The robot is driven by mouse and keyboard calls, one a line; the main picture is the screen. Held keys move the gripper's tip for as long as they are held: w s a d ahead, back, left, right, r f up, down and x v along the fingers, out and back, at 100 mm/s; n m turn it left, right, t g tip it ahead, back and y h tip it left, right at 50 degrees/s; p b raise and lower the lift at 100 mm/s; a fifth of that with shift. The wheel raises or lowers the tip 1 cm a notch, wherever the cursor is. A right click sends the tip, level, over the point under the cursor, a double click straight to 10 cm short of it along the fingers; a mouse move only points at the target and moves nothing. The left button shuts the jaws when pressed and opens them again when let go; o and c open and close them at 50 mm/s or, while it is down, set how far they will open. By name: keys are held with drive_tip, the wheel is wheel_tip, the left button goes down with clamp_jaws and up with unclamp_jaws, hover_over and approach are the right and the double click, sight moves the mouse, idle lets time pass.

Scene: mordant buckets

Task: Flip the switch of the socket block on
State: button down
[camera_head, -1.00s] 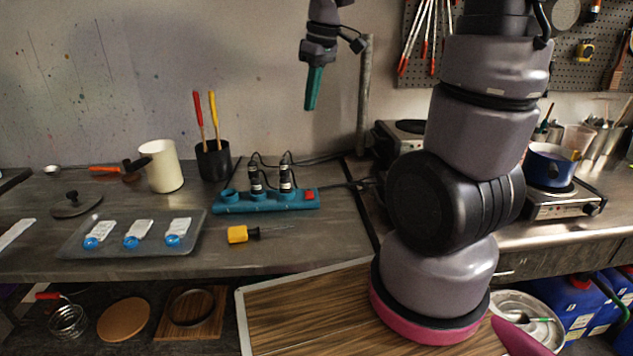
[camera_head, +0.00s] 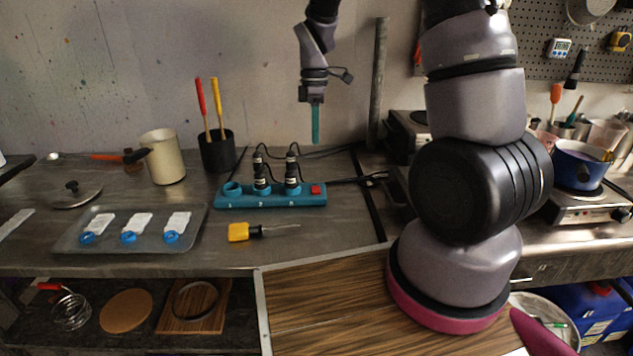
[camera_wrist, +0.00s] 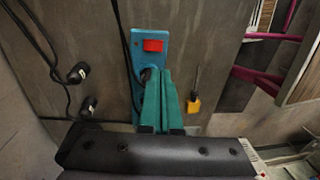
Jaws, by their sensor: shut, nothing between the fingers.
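The teal socket block (camera_head: 268,201) lies on the grey worktop, with black plugs standing in two of its sockets. Its red switch (camera_head: 315,189) is at the right end of the block. In the wrist view the switch (camera_wrist: 153,45) shows clearly beyond the fingertips, on the block's end face-up part (camera_wrist: 158,35). My gripper (camera_head: 315,141) points down above the block's right end, apart from it. Its teal fingers are shut and empty; they also show in the wrist view (camera_wrist: 160,72), covering part of the block. Whether the switch is on or off cannot be told.
A yellow-handled screwdriver (camera_head: 239,232) lies in front of the block. A grey tray (camera_head: 193,237) with blue-capped packets, a cream pot (camera_head: 163,160) and a black cup (camera_head: 217,153) stand to the left. Black cables run behind the block; a vertical post (camera_head: 379,85) stands right of my gripper.

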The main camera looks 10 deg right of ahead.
sight(316, 191)
drive_tip(key=f, duration=0.4)
drive_tip(key=s+f, duration=0.1)
drive_tip(key=f, duration=0.9)
drive_tip(key=shift+s+a, duration=0.2)
drive_tip(key=shift+s, duration=0.15)
drive_tip(key=shift+s+f, duration=0.1)
drive_tip(key=shift+w+d+r, duration=0.15)
drive_tip(key=shift+w+r, duration=0.05)
drive_tip(key=shift+w, duration=0.6)
drive_tip(key=shift+r, duration=0.5)
wheel_tip(316, 191, up, 13)
drive_tip(key=s, duration=0.1)
drive_tip(key=shift+s, duration=0.35)
